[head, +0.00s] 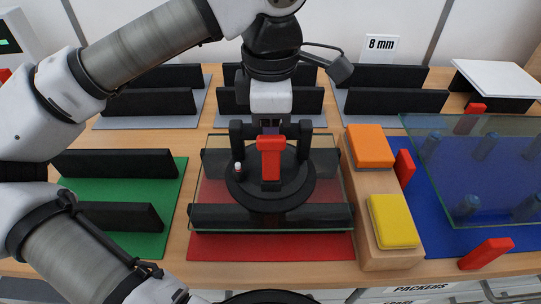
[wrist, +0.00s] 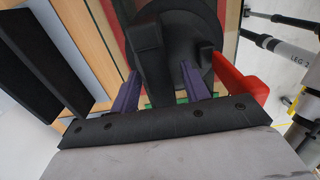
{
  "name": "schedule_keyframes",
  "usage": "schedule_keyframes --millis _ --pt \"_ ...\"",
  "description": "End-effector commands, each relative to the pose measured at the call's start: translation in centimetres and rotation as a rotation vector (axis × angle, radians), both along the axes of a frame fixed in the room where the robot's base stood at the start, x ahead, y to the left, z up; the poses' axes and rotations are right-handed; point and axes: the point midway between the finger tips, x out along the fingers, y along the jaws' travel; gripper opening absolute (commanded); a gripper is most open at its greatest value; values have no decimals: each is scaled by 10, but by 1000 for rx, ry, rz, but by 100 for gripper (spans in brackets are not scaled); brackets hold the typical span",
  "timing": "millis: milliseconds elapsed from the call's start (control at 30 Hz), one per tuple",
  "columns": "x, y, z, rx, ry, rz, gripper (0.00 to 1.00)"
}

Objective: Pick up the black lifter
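The black lifter (head: 245,190) is a round black disc with upright black posts and a red lever (head: 270,145). It sits on a clear glass pane (head: 335,165) that lies across two black bars over a red mat (head: 270,246). My gripper (head: 269,126) points down at the lifter's top, behind the red lever. In the wrist view its two purple fingers (wrist: 160,84) stand apart on either side of a black part of the lifter (wrist: 152,62). Whether they touch it is hard to tell. The red lever shows at the right there (wrist: 240,82).
A wooden block (head: 377,190) with an orange pad (head: 370,146) and a yellow pad (head: 393,220) stands right of the pane. Another glass pane (head: 490,175) lies over a blue mat at the right. Black bars stand on a green mat (head: 170,190) at the left and on grey mats behind.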

Motion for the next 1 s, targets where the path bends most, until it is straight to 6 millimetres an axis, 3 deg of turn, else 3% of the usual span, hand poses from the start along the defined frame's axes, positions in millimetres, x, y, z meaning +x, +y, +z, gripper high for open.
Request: schedule_keyframes --millis 33,333,1000 --pt "0 0 0 0 0 0 39" --pt "0 0 0 0 0 0 0" --pt "0 0 1 0 -1 1 0"
